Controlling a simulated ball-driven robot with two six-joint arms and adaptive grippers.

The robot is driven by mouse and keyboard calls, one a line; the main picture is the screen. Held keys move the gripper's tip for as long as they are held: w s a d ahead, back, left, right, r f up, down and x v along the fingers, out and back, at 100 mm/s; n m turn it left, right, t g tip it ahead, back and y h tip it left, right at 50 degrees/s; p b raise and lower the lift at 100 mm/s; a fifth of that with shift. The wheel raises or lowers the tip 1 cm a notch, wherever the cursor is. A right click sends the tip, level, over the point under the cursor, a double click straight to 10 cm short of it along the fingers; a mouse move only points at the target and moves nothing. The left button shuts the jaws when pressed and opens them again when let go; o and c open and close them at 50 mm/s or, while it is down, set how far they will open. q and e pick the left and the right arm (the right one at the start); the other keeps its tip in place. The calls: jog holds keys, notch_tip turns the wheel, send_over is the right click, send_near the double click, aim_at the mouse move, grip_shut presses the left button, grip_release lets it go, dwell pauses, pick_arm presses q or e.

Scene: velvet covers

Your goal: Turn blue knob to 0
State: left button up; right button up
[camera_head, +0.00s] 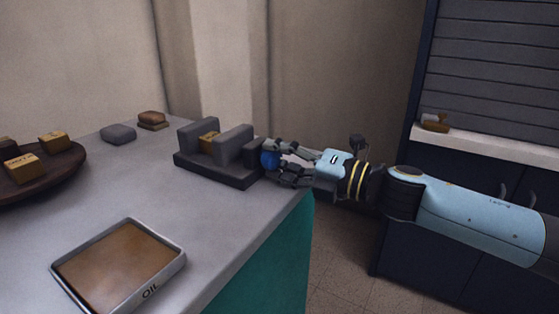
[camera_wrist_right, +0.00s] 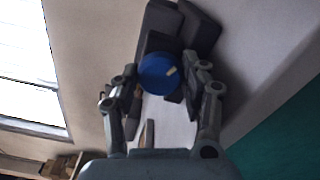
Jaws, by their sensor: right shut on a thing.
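The blue knob (camera_head: 270,160) is on the right end of a dark grey vise-like fixture (camera_head: 215,172) on the grey table. My right gripper (camera_head: 279,161) reaches in from the right, with its fingers at the knob, shut on it. In the right wrist view the round blue face of the knob (camera_wrist_right: 158,74) shows a small pale mark toward its upper right. The fingers (camera_wrist_right: 160,97) stand on either side of it there. A yellowish block (camera_head: 208,141) sits between the fixture's jaws. No numbers are readable around the knob. My left gripper is not in view.
A tray of brown liquid marked OIL (camera_head: 117,262) lies at the table's front. A round dark wooden board (camera_head: 60,176) with several blocks is at left. A grey lump (camera_head: 118,133) and a brown brush-like item (camera_head: 152,119) lie behind. The table's middle is clear.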

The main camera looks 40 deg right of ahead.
jog(key=shift+f+n, duration=0.1)
jog(key=shift+n, duration=0.2)
jog(key=o, duration=1.2)
jog(key=shift+s, duration=0.1)
jog(key=shift+c, duration=0.2)
